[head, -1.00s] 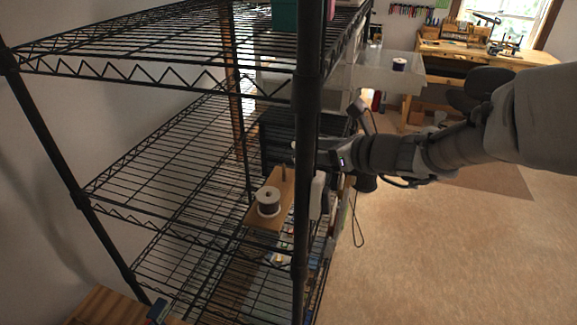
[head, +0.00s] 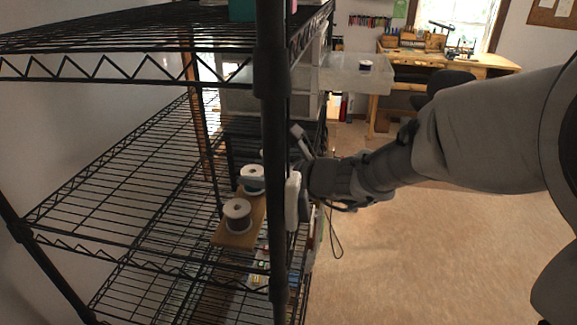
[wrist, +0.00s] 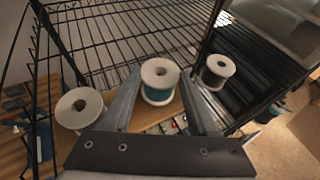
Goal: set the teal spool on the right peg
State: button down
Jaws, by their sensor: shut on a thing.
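The teal spool (wrist: 158,96) with white flanges is between the two fingers of my gripper (wrist: 161,72) in the wrist view. In the head view its white top (head: 252,171) shows behind the rack post, at the far end of the wooden peg board (head: 232,240). My gripper (head: 266,180) is shut on it, partly hidden by the post. The spool looks upright over the board's far end. I cannot tell whether the peg is inside its hole. A brown spool (head: 237,215) stands at the board's near end, and shows at left in the wrist view (wrist: 78,108).
The black wire rack's post (head: 272,150) stands close in front of my gripper. A dark spool (wrist: 217,70) stands to the right in the wrist view. A clear bin (head: 345,78) with a spool on it is farther back. Open floor lies to the right.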

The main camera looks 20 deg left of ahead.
jog(key=shift+f, duration=0.4)
jog(key=shift+f, duration=0.1)
jog(key=shift+c, duration=0.9)
grip_release()
